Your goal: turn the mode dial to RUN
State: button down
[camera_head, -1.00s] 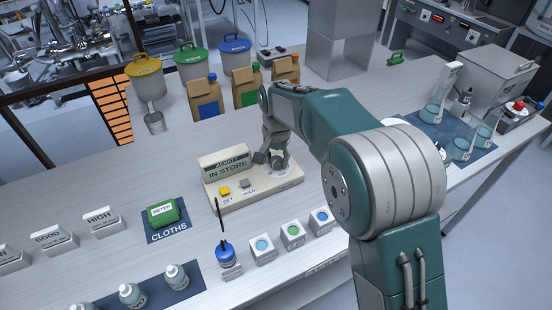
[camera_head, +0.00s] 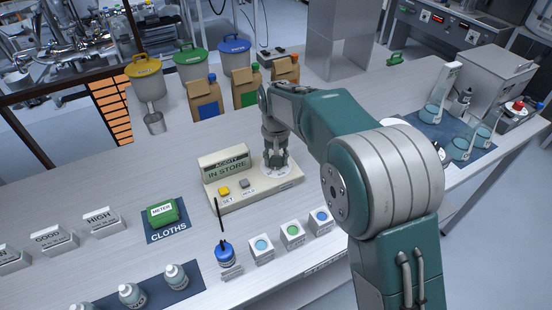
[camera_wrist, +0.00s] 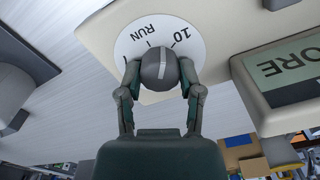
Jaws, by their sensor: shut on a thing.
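The mode dial (camera_wrist: 158,66) is a dark grey knob with a pale line across it. It sits on a white disc (camera_wrist: 130,47) with RUN and 10 printed on it. The line's upper end points at the gap between RUN and 10. My gripper (camera_wrist: 161,88) is shut on the knob, one finger on each side. In the head view my gripper (camera_head: 276,163) stands upright over the right end of the beige console (camera_head: 284,187) and hides most of the dial. The console's display (camera_head: 226,168) reads IN STORE under ACIDITY.
A yellow SET button (camera_head: 224,191) and a grey HOLD button (camera_head: 244,184) sit left of the dial. A blue bottle (camera_head: 225,255) and several small boxes (camera_head: 292,235) stand in front. Brown bags (camera_head: 205,100) stand behind.

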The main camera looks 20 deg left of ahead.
jog(key=n, duration=0.6)
jog(key=shift+f+n, duration=0.2)
jog(key=shift+n, duration=0.1)
dwell(0.5)
jog(key=shift+c, duration=1.3)
grip_release()
jog(key=shift+a, duration=0.1)
jog(key=shift+r, duration=0.2)
notch_tip(320, 180, up, 12)
jog(key=shift+f, duration=0.2)
jog(key=shift+w, duration=0.1)
